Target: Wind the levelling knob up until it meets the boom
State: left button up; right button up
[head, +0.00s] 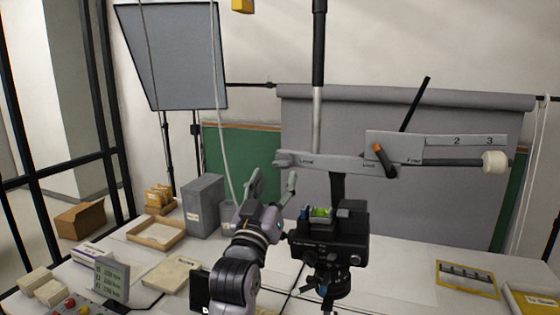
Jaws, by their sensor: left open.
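The grey boom (335,162) runs level across the middle of the head view, with a scale plate at its right. A cream round knob (495,161) sits at the right end of a dark rod below the scale. An orange-tipped lever (383,158) is on the boom's plate. I cannot tell for certain which part is the levelling knob. A black camera head (330,240) with a green bubble level (320,212) is under the boom. My left gripper (273,182) points up, open and empty, left of the camera head and below the boom's left end. My right gripper is out of view.
A grey box (203,206) and a shallow tray (157,233) stand left of my arm. A small display (111,279) is at the front left. A framed strip (467,277) lies at the right. A white cord hangs behind my gripper.

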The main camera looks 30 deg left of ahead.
aim_at(280, 167)
pick_arm(q)
jog(key=p+x, duration=0.1)
jog(key=x, duration=0.3)
jog(key=shift+r, duration=0.2)
jog(key=shift+w+a+p, duration=0.15)
jog(key=shift+w+p, duration=0.2)
jog(key=shift+w, duration=0.15)
jog(key=shift+c, duration=0.5)
jog(key=c, duration=1.1)
